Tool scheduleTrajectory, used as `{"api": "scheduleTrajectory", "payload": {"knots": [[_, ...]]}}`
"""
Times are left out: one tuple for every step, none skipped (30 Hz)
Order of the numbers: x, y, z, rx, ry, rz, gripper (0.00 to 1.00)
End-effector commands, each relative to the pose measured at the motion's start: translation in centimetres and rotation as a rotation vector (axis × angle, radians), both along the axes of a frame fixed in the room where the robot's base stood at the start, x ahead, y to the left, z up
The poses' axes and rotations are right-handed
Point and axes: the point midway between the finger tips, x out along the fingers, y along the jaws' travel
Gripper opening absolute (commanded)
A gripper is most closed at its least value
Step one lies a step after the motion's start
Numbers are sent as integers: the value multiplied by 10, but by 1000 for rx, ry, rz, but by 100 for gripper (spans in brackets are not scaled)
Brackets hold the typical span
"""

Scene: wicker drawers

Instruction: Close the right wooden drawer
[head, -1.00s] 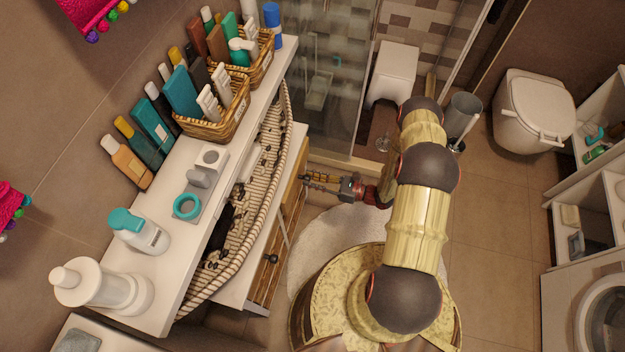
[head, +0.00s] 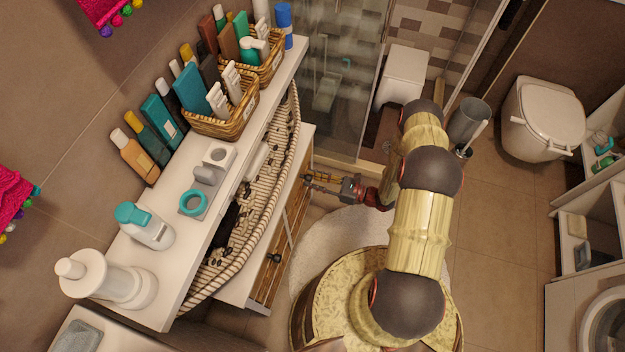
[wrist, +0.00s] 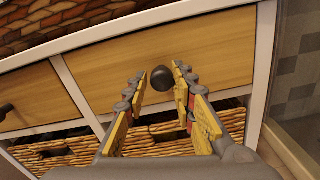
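The right wooden drawer (wrist: 105,60) has a light wood front and fills the middle of the wrist view. Its front looks about flush with the white cabinet frame. Its dark round knob (wrist: 162,78) sits between the fingertips of my gripper (wrist: 161,84). The fingers are apart, one on each side of the knob, with gaps showing. In the head view my gripper (head: 308,181) is at the far end of the cabinet, close against the drawer front. The drawer front is seen edge-on there and partly hidden.
The left drawer (wrist: 30,97) is beside it, with its own dark knob (head: 275,258). Wicker baskets (wrist: 70,152) show below the drawers. The countertop (head: 165,235) holds bottles and baskets. A glass shower (head: 340,85) stands just beyond the cabinet. A round rug (head: 315,235) covers floor near my base.

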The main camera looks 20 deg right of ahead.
Motion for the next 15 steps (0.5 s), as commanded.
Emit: {"api": "scheduleTrajectory", "payload": {"knots": [[2,-7,-1,-8,-2,-10,40],[0,-10,-1,-8,-2,-10,40],[-3,-13,-1,-6,-2,-11,40],[-5,-17,-1,-6,-2,-11,40],[-9,-20,-1,-6,-1,-10,40],[-13,-26,-1,-6,-1,-10,40],[-17,-30,-1,-5,-1,-11,40],[-20,-35,-1,-4,-1,-11,40],[-25,-41,-1,-4,-1,-10,40],[-29,-46,-1,-4,-1,-10,40],[-33,-50,-1,-3,-1,-9,40],[-38,-56,0,-3,-2,-8,40],[-41,-61,0,-2,-2,-8,40],[-44,-65,0,-2,-2,-7,40],[-49,-70,0,-2,-2,-7,40]]}}
